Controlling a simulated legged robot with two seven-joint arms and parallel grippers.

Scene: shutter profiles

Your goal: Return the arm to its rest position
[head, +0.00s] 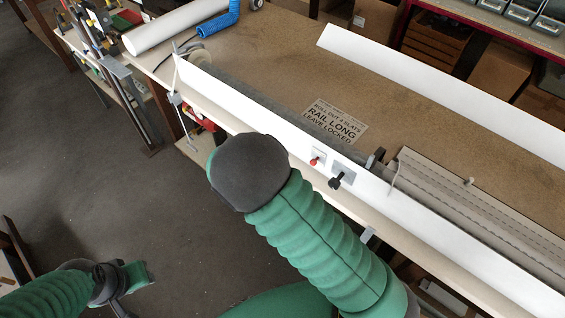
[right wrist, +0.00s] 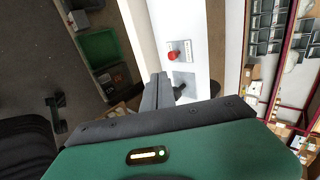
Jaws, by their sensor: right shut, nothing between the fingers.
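My right arm crosses the head view in green, its dark joint (head: 248,172) in front of the workbench edge; its gripper is hidden there. In the right wrist view my right gripper (right wrist: 157,82) is shut and empty, its dark fingers together. Beyond the fingertips is the white rail with a red knob (right wrist: 173,55) and a black lever (right wrist: 180,91). In the head view the red knob (head: 315,161) and black lever (head: 336,182) sit on the rail's front face. My left arm (head: 60,292) is low at the left, away from the bench; its fingers cannot be made out.
The long white rail (head: 240,108) runs along the bench front. Grey slats (head: 470,205) lie behind it at the right. A printed sign (head: 335,118) lies on the brown bench top (head: 270,60). The grey floor (head: 90,180) at the left is largely open.

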